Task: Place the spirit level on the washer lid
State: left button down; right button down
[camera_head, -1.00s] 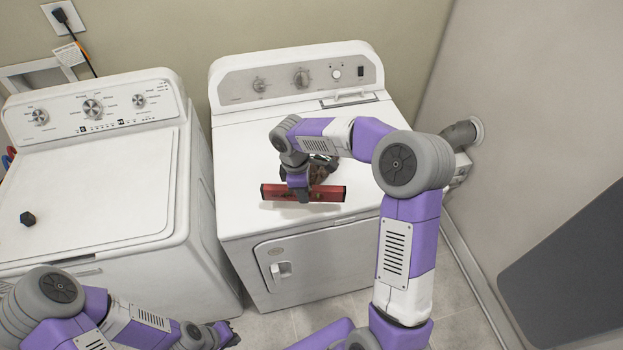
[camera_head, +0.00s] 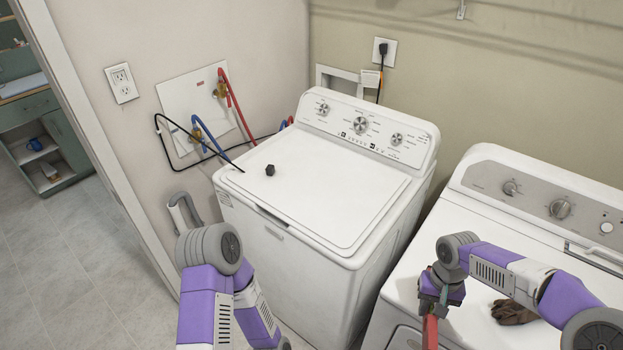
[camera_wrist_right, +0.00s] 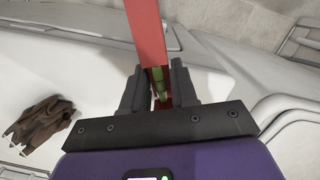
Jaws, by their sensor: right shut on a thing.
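The washer lid (camera_head: 345,190) is closed, white and flat, in the middle of the head view. My right gripper (camera_head: 435,297) is right of the washer, above the front left part of the dryer. It is shut on the red spirit level (camera_head: 430,331), whose lower end runs out of the head view. In the right wrist view the level (camera_wrist_right: 146,32) passes between the fingers (camera_wrist_right: 160,90), with a green vial showing. My left arm is at the lower left; its gripper is outside the frame.
The dryer (camera_head: 475,325) stands right of the washer, with a gap between them. A brown glove-like item (camera_head: 513,312) lies on the dryer and also shows in the wrist view (camera_wrist_right: 42,130). Hoses and a cable (camera_head: 200,140) run behind the washer's left side. The control panel (camera_head: 365,127) rises behind the lid.

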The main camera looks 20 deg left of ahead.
aim_at(314, 177)
jog(key=u, duration=2.1)
jog(key=i, duration=1.65)
jog(key=z, duration=1.85)
jog(key=i, duration=0.5)
jog(key=u, duration=0.05)
